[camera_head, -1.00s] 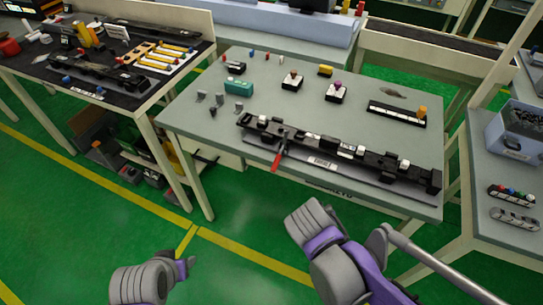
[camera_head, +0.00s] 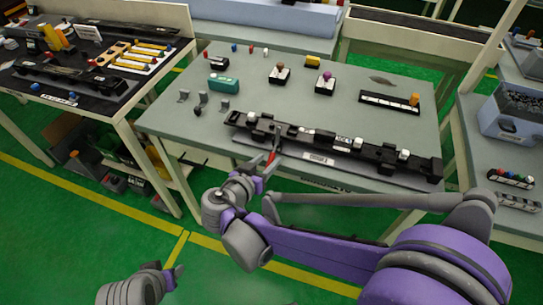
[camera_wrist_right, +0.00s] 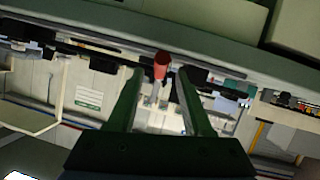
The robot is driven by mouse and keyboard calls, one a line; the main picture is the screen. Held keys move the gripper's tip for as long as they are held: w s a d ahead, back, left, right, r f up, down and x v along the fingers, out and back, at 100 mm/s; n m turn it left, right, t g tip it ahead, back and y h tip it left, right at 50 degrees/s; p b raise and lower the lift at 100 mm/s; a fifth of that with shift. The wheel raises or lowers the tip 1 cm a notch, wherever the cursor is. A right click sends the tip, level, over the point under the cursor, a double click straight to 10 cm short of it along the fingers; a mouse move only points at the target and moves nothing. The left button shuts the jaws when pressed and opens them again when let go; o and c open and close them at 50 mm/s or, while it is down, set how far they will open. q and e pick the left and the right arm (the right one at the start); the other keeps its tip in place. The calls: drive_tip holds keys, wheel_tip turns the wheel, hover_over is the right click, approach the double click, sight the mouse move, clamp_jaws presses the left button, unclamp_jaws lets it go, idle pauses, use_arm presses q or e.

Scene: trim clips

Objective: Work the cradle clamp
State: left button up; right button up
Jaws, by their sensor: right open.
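The long black cradle (camera_head: 340,145) lies on the grey table with white blocks along it. The clamp's red lever (camera_head: 271,157) sticks out at its front, left of the middle. My right gripper (camera_head: 266,174) is just in front of the lever, small and partly hidden by its wrist. In the right wrist view my right gripper (camera_wrist_right: 160,74) is open, and the red lever end (camera_wrist_right: 161,65) shows between its fingertips. I cannot tell whether a finger touches it. My left gripper (camera_head: 176,271) is low at the left, away from the table, with its fingers unclear.
A teal block (camera_head: 223,84), several small grey brackets (camera_head: 202,100) and a black strip with an orange block (camera_head: 390,102) stand behind the cradle. A dark table (camera_head: 100,84) with parts is at the left. A blue bin (camera_head: 510,130) is at the right.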

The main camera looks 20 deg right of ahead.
sight(270, 159)
drive_tip(key=shift+x, duration=1.75)
clamp_jaws()
